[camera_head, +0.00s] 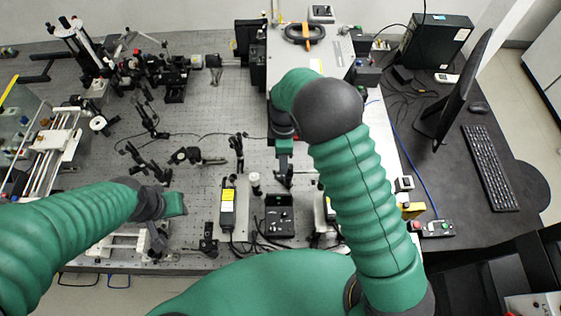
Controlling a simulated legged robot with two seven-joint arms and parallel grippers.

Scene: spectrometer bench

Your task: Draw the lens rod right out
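My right gripper (284,150) reaches down over the optical bench (200,120), in front of the large grey instrument box. Its fingers are small and partly hidden by my own arm, so I cannot tell whether they are open. A dark post-mounted part (284,177) stands right below it, perhaps the lens rod with its holder. I cannot tell whether the gripper touches it. My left gripper (174,204) is low over the front left of the bench, apart from that part. Its fingertips do not show clearly.
A black control box (279,215) and a yellow-labelled module (228,204) stand near the bench's front. Post-mounted optics (237,150) stand left of my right gripper. The grey instrument box (310,52) is behind it. A monitor (455,95) and keyboard (489,167) are at right.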

